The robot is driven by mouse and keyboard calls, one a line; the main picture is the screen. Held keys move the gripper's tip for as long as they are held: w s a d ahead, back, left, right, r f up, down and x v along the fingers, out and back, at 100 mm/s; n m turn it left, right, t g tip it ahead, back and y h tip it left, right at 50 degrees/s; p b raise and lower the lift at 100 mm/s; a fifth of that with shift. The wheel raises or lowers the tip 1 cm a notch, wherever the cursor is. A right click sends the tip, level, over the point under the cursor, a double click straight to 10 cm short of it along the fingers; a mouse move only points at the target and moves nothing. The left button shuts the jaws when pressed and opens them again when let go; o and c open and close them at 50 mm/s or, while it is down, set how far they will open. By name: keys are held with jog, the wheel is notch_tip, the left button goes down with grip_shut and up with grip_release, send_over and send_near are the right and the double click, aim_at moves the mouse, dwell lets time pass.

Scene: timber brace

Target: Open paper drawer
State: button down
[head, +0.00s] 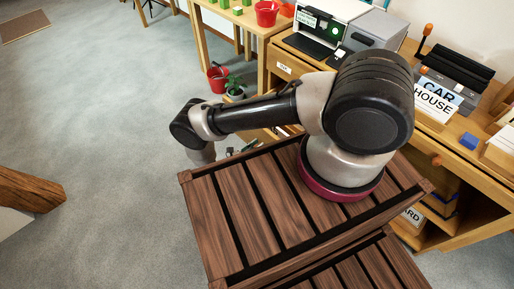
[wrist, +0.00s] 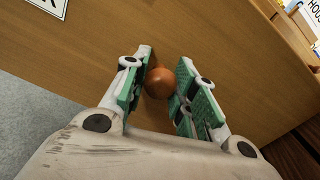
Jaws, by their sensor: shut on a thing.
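In the wrist view my gripper (wrist: 162,88) has its green-padded fingers on either side of a round orange-brown knob (wrist: 160,80), and it is shut on this knob. The knob sits on a plain wooden drawer front (wrist: 210,45). A white label (wrist: 50,5) on the wood at the top left is cut off by the picture edge; only the end of its lettering shows. In the head view my arm reaches down to the left, and the gripper is mostly hidden behind my slatted wooden top. I cannot tell there how far the drawer stands out.
A wooden desk (head: 468,148) at the right carries a CAR HOUSE sign (head: 437,97) and a blue block (head: 469,141). A red bucket (head: 217,80) and a plant (head: 234,86) stand on the floor. A timber beam (head: 28,191) is at the far left. The grey floor (head: 110,120) between is clear.

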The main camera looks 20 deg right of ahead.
jog(key=c, duration=1.1)
grip_release()
notch_tip(320, 180, up, 10)
